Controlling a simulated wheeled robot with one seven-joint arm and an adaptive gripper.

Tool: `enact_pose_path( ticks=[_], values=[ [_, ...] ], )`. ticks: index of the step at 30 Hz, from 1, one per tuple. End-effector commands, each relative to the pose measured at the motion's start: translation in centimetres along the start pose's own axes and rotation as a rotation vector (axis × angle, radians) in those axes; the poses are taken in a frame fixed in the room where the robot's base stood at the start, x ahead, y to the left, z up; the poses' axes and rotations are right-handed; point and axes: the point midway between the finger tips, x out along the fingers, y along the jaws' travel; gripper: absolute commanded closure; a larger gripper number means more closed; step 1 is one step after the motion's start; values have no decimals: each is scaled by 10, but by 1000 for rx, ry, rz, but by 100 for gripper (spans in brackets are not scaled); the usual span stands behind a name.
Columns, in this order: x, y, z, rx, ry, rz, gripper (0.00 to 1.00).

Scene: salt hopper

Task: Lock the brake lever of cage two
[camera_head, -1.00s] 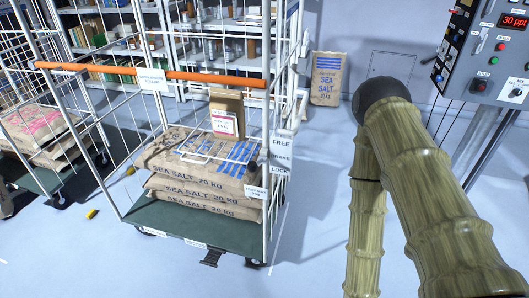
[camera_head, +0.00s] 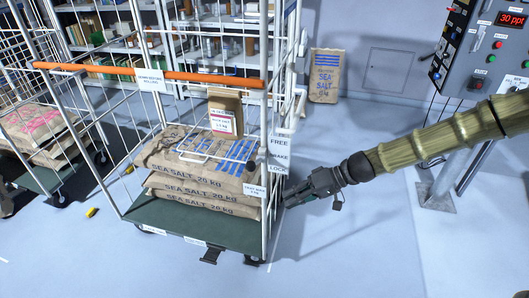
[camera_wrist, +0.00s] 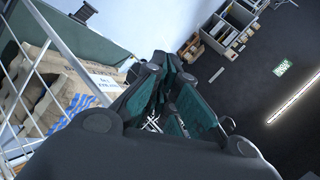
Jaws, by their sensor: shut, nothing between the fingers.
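A wire cage trolley (camera_head: 135,222) with an orange handle bar holds stacked sea salt sacks (camera_head: 190,185). I cannot read a cage number on it. Its right front post carries a plate (camera_head: 279,155) marked FREE, BRAKE and LOCK from top to bottom. A small dark knob (camera_head: 250,167) shows beside the plate, around the height between BRAKE and LOCK; I cannot tell surely that it is the brake lever. My gripper (camera_head: 290,201) is shut and empty, just right of the post and below LOCK. Its fingers (camera_wrist: 168,95) show in the wrist view; contact is unclear.
A second cage with sacks (camera_head: 40,135) stands at the left. A dark foot pedal (camera_head: 210,256) juts from the near trolley's front edge. A control panel (camera_head: 485,50) is at the upper right. The floor at the lower right is clear.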

Motion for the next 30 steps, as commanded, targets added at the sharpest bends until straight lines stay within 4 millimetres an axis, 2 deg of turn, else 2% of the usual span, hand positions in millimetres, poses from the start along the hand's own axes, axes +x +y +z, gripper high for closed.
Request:
enact_pose_path(
  ticks=[1,3,6,9,12,16,23,30],
  values=[
    [-22,-17,-23,-43,42,-54,100],
    [-49,-40,-47,-110,88,-126,100],
    [-85,-67,-73,-194,146,-210,100],
    [-112,-86,-89,-258,189,-267,100],
    [-129,-98,-97,-296,215,-300,100],
    [-135,-102,-100,-312,225,-314,100],
    [-135,-102,-100,-311,224,-313,100],
    [-123,-106,-102,-311,221,-314,100]
  ],
)
